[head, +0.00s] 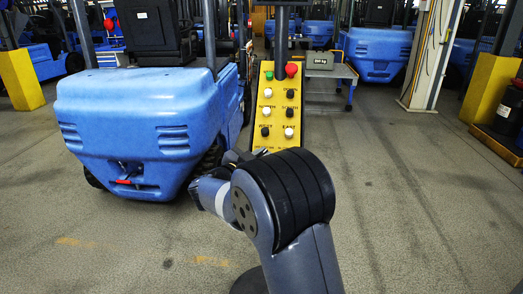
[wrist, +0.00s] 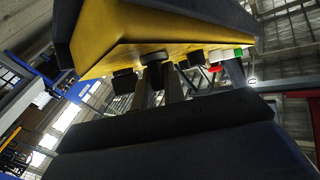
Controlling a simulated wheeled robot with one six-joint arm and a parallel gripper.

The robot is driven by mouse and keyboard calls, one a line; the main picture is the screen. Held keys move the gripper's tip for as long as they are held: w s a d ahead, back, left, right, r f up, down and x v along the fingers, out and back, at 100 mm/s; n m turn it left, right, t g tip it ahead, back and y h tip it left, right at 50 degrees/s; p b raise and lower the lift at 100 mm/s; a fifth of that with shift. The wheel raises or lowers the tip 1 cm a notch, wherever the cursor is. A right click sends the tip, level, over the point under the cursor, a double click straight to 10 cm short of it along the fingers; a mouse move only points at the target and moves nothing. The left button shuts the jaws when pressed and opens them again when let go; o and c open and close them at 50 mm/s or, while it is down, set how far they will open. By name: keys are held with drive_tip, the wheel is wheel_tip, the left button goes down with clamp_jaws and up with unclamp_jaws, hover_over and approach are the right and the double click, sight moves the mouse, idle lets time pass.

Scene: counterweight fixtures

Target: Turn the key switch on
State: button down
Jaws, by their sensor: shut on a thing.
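A yellow control pendant (head: 278,122) with black and white push buttons hangs in the middle of the head view. It has a green button (head: 269,75) and a red mushroom button (head: 291,70) at its top. In the wrist view the pendant (wrist: 112,55) fills the upper part, seen at a steep angle. My gripper (wrist: 160,76) is at its face, with its fingers shut on a small dark piece that looks like the key switch (wrist: 155,60). Its turned position cannot be read.
A blue forklift (head: 150,125) stands close on the left. A grey weight (head: 319,60) rests on a bench behind the pendant. Yellow posts stand at both sides, with more blue forklifts at the back. The floor on the right is clear.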

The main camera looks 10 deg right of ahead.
drive_tip(key=shift+m+g, duration=0.3)
drive_tip(key=shift+m, duration=0.1)
drive_tip(key=c, duration=1.5)
unclamp_jaws()
drive_tip(key=b+v, duration=0.1)
drive_tip(key=v, duration=0.9)
drive_tip(key=shift+s+a, duration=0.2)
drive_tip(key=shift+a, duration=0.1)
